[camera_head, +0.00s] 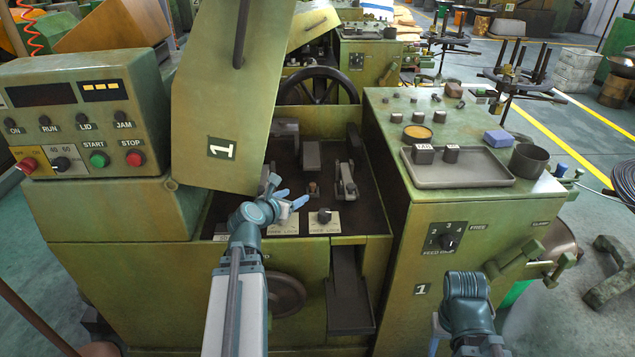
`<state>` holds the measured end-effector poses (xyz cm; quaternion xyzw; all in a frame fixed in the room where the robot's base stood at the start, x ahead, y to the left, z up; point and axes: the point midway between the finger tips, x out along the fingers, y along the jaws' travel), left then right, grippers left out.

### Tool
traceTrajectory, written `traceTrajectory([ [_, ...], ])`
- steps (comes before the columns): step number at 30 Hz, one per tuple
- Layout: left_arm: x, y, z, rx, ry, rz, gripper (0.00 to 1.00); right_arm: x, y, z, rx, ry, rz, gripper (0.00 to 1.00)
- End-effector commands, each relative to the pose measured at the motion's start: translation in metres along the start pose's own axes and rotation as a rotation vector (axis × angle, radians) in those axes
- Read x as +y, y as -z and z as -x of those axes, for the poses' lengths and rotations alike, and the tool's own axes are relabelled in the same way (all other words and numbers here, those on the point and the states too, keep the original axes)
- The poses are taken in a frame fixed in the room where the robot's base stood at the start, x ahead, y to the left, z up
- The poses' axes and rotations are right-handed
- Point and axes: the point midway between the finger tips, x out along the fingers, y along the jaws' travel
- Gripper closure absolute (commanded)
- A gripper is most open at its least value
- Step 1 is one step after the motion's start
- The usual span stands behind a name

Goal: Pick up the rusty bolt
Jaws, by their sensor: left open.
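A small rusty-brown piece (313,188) stands in the dark open bay of the green machine, below a grey block. It may be the rusty bolt, but it is too small to tell its shape. My left gripper (287,194) is open, at the front of the bay, to the left of the brown piece and apart from it. Nothing shows between its fingers. My right arm (466,305) shows at the bottom right, but its gripper is not in view.
The raised lid (225,110) marked 1 stands left above the bay. Grey tooling (346,182) and a black knob (324,215) are near the brown piece. At right, a grey tray (480,174) with two dark blocks, a dark cup (528,160) and a blue block (498,138) sit on the cabinet.

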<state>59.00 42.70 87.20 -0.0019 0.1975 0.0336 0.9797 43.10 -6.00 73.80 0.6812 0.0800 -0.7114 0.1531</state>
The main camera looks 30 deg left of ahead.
Motion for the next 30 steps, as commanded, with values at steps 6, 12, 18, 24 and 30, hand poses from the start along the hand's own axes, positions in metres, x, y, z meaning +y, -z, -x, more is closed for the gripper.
traceTrajectory([
  [6,0.003,-0.001,0.001,-0.005,-0.007,0.015,0.36,0.0,0.0,0.0,0.0,0.0,0.0,0.5],
  [12,0.003,0.0,-0.004,-0.004,-0.006,0.014,0.36,0.0,0.0,-0.002,0.0,0.0,0.0,0.5],
  [18,0.004,0.001,-0.031,-0.004,-0.006,0.012,0.36,-0.001,0.001,-0.014,0.0,0.0,0.0,0.5],
  [24,0.005,0.001,-0.07,-0.004,-0.005,0.012,0.36,-0.003,0.002,-0.029,0.0,0.0,0.0,0.5],
  [30,0.004,-0.001,-0.083,-0.004,-0.007,0.013,0.36,-0.003,0.002,-0.032,0.0,0.0,0.0,0.5],
])
